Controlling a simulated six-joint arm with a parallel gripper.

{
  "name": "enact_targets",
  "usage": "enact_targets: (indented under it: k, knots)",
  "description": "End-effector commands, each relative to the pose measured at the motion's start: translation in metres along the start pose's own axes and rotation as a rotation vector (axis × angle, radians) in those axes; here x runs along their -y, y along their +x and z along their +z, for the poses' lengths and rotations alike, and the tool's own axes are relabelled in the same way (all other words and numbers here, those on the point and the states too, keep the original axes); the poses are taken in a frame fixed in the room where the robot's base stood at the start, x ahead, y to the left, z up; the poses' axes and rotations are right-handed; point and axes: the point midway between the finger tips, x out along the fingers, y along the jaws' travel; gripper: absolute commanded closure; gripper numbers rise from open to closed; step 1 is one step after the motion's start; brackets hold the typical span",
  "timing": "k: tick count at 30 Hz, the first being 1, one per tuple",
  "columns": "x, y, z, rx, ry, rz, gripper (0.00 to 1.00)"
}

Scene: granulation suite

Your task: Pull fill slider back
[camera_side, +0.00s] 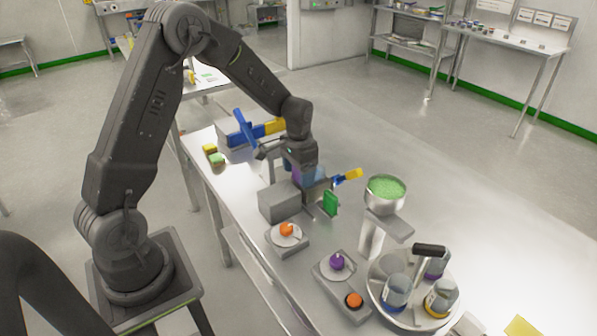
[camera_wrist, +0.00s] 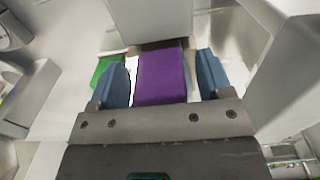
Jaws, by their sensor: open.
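A purple block (camera_wrist: 161,78), which looks like the fill slider's grip, stands between my gripper's two blue fingertips (camera_wrist: 162,82) in the wrist view. The fingers are open, one on each side, with a narrow gap on the left and a smaller pale gap on the right. In the side view my gripper (camera_side: 309,178) points down at the grey machine on the table, and only a little purple (camera_side: 297,174) shows beside it. The slider's track and lower part are hidden by my gripper.
A grey box (camera_side: 283,201) and a green block (camera_side: 330,203) are close to my gripper. A yellow-tipped blue handle (camera_side: 347,176) sticks out to the right. A bowl of green granules (camera_side: 386,189), knob boxes (camera_side: 286,236) and a round tray of jars (camera_side: 384,267) stand nearer the camera.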

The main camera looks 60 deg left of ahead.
Motion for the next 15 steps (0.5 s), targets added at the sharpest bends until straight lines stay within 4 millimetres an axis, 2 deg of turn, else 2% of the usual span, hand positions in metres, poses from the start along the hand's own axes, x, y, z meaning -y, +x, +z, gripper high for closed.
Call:
enact_targets:
  k: [8,15]
  knots:
    - [0.0,0.0019,-0.0001,-0.001,0.0,0.0,0.28]
    - [0.0001,0.0016,-0.0001,-0.001,0.0,0.0,0.49]
